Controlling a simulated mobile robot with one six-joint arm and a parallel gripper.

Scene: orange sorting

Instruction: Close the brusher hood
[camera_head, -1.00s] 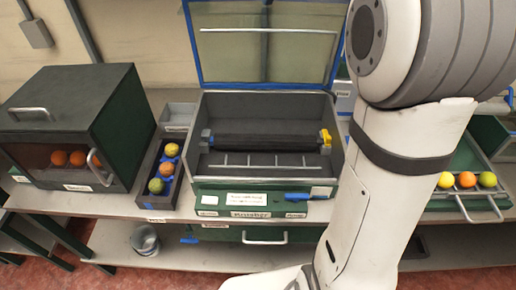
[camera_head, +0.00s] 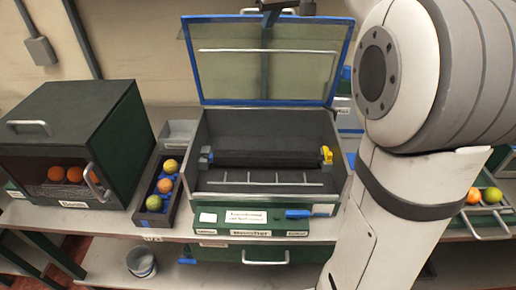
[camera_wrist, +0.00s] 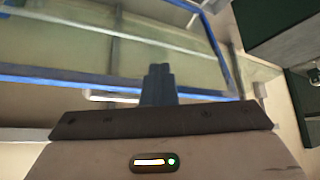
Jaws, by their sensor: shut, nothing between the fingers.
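The brusher (camera_head: 208,120) is an open grey box on a green base, with a dark roller (camera_head: 265,158) across its inside. Its hood (camera_head: 265,75), a clear panel in a blue frame, stands raised at the back. My gripper (camera_head: 286,8) shows as a dark shape at the hood's top edge, partly cut off by the picture's top. In the wrist view my gripper (camera_wrist: 158,72) has its fingers together and empty, overlapping the hood's blue frame (camera_wrist: 50,73). I cannot tell whether they touch it.
A dark green box (camera_head: 75,125) with oranges inside stands at left. A narrow tray (camera_head: 150,222) of fruit lies between it and the brusher. A tray (camera_head: 490,222) with fruit is at right. My arm hides much of the right side.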

